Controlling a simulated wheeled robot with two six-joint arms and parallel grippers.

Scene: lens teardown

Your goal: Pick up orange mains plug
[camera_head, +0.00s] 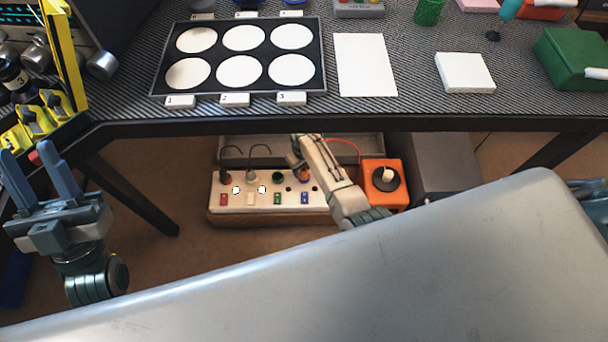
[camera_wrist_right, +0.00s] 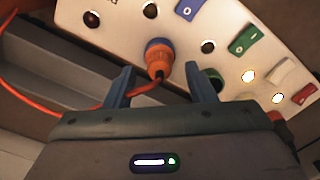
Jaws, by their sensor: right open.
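The orange mains plug (camera_wrist_right: 158,60) with a blue collar sits in a socket of the white power strip (camera_wrist_right: 100,38) under the table. An orange cord (camera_wrist_right: 30,99) runs from it to the left in the right wrist view. My right gripper (camera_wrist_right: 159,70) is open, with one finger on each side of the plug's cord end; I cannot tell whether either touches it. In the head view my right arm reaches down to the strip (camera_head: 265,202) and largely hides the plug. My left gripper (camera_head: 37,165) is open and empty at the left.
Other plugs (camera_head: 225,177) stand in the strip's left sockets. Coloured rocker switches (camera_head: 277,198) line its front, two with lit lamps. An orange box with a dial (camera_head: 384,200) stands to the right. The table edge (camera_head: 330,123) hangs above.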

